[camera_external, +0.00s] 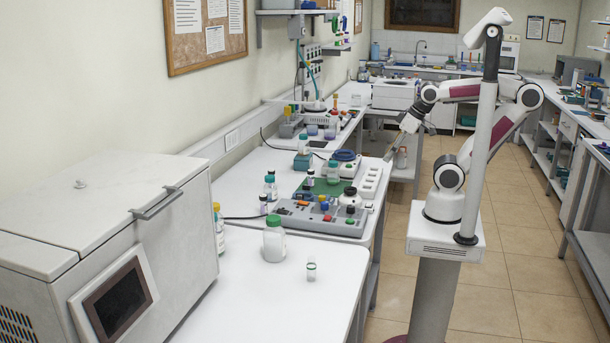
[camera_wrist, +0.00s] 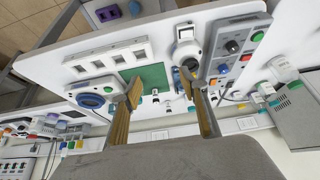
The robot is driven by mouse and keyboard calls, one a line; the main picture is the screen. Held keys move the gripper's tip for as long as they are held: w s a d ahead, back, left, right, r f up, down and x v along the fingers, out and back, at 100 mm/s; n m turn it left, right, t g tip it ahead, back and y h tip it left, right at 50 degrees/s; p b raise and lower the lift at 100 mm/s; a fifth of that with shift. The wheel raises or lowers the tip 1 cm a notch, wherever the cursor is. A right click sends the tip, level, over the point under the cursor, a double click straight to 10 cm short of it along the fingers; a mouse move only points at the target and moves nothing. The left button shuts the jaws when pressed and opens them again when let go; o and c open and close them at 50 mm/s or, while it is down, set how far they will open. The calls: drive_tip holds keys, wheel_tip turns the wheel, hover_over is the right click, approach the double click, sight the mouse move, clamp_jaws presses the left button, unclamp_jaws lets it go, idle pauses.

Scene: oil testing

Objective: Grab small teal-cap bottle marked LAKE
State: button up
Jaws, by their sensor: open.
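In the external view, small bottles with teal or blue-green caps (camera_external: 270,188) stand on the bench at the left of the grey control unit. Another teal-capped bottle (camera_external: 303,146) stands farther back. The labels are too small to read, so I cannot tell which is marked LAKE. My gripper (camera_external: 388,156) is above the right edge of the bench, apart from these bottles. In the wrist view my gripper (camera_wrist: 161,77) is open, with its two fingers spread and nothing held between them. A green mat and the bench show beyond the fingers.
A grey control unit (camera_external: 322,217) with knobs and a white socket strip (camera_external: 371,182) crowd the middle bench. A large green-capped jar (camera_external: 274,242) and a small vial (camera_external: 311,270) stand in front. A big grey machine (camera_external: 110,230) fills the left. The front bench has free room.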

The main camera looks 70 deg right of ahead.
drive_tip(key=shift+o, duration=0.6)
drive_tip(key=w+d+f+n+t+h, duration=0.15)
drive_tip(key=w+d+t+h, duration=0.3)
drive_tip(key=w+d, duration=1.55)
drive_tip(key=s+a+f+n+t+y, duration=0.2)
drive_tip(key=a+f+n+y, duration=0.1)
drive_tip(key=f+y, duration=0.4)
drive_tip(key=shift+a+f+t+y, duration=0.2)
drive_tip(key=shift+a+t+y, duration=0.3)
drive_tip(key=shift+y, duration=0.95)
drive_tip(key=shift+w+a, duration=0.15)
drive_tip(key=shift+x, duration=1.15)
